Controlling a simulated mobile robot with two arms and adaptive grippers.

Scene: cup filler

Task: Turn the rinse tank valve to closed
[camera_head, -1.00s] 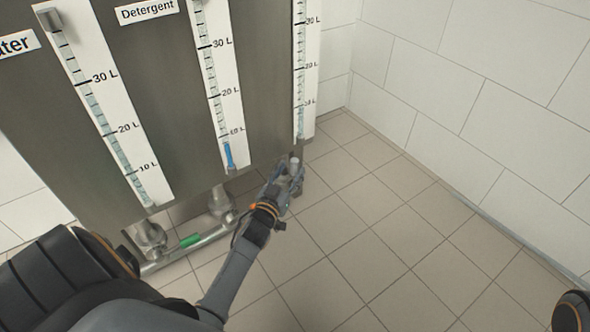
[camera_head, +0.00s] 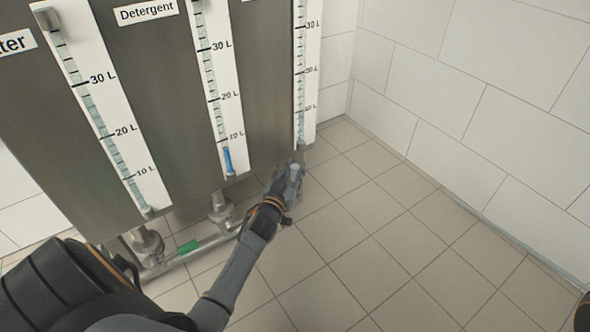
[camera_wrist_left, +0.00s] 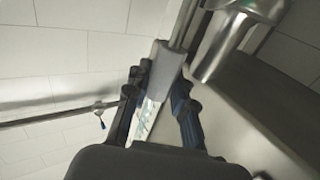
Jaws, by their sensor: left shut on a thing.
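My left gripper (camera_head: 292,172) is low at the lower right corner of the steel tank front, below the third level gauge (camera_head: 303,85). In the left wrist view its fingers (camera_wrist_left: 160,95) are shut on a grey block (camera_wrist_left: 160,65), with a pale marked strip (camera_wrist_left: 146,120) showing between them. I cannot tell whether the block is the rinse tank valve's handle. No valve position can be read; the gripper hides that spot in the head view. The rinse tank's label is cut off at the top.
The tank front (camera_head: 265,100) carries several gauges, with a Detergent label (camera_head: 146,11) above. A pipe with a green sleeve (camera_head: 188,247) runs below, with metal fittings (camera_head: 146,241). The tiled floor (camera_head: 400,220) to the right is clear up to the wall (camera_head: 450,110).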

